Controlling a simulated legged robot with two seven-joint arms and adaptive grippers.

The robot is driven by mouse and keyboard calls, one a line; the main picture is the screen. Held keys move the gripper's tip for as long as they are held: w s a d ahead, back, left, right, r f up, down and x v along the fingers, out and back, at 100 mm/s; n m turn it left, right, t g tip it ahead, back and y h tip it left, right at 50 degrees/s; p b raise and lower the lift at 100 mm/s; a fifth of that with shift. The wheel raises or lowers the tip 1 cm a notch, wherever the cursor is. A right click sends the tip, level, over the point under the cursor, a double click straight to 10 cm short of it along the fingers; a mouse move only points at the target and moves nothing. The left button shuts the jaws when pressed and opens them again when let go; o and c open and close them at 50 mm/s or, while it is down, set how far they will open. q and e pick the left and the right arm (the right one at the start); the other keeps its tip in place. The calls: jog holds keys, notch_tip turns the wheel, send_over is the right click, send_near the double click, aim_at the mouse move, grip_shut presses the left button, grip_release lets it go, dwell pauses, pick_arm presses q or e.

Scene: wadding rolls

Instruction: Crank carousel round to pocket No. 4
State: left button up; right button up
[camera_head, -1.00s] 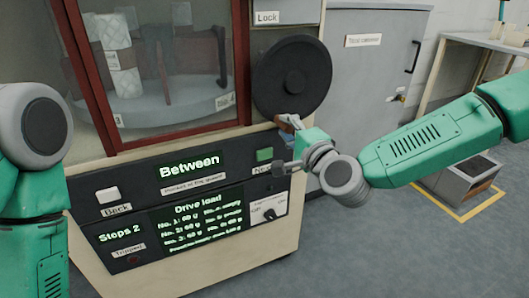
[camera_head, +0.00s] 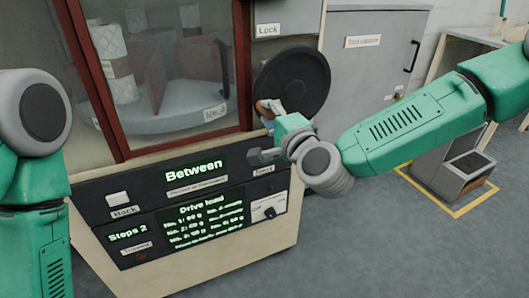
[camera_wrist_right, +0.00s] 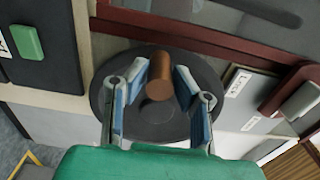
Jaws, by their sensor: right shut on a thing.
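The black round crank wheel (camera_head: 296,80) is on the machine's right front; it also shows in the right wrist view (camera_wrist_right: 103,100). My right gripper (camera_wrist_right: 158,82) is shut on the wheel's brown crank handle (camera_wrist_right: 158,88), at the wheel's lower left in the head view. The display (camera_head: 194,170) reads "Between". My left gripper is out of view; only its arm shows.
The panel has a Back button (camera_head: 117,198), a drive load screen (camera_head: 203,222), "Steps 2" and a dial (camera_head: 268,210). My right gripper hides the green button beside the display.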

jog(key=shift+r+p, duration=0.3)
jog(key=shift+r, duration=0.6)
jog(key=r+p, duration=0.1)
jog(key=r, duration=0.1)
jog(key=d+r+p, duration=0.1)
jog(key=r+p, duration=0.1)
jog(key=shift+w, duration=0.2)
jog(key=shift+w+d+r+p, duration=0.3)
jog(key=shift+d+r+p, duration=0.4)
jog(key=shift+d+r, duration=0.15)
jog(key=shift+w+d+r+p, duration=0.25)
jog(key=shift+d+r+p, duration=0.45)
jog(key=shift+r, duration=0.2)
jog(key=shift+w+d, duration=0.1)
jog(key=shift+d, duration=0.2)
jog(key=d, duration=0.2)
jog(key=w+d+r, duration=0.1)
jog(key=shift+d+r+p, duration=0.1)
jog(key=shift+p, duration=0.2)
jog(key=shift+w+d, duration=0.2)
jog(key=shift+d, duration=0.35)
jog(key=shift+w+d, duration=0.2)
jog(key=shift+d, duration=0.35)
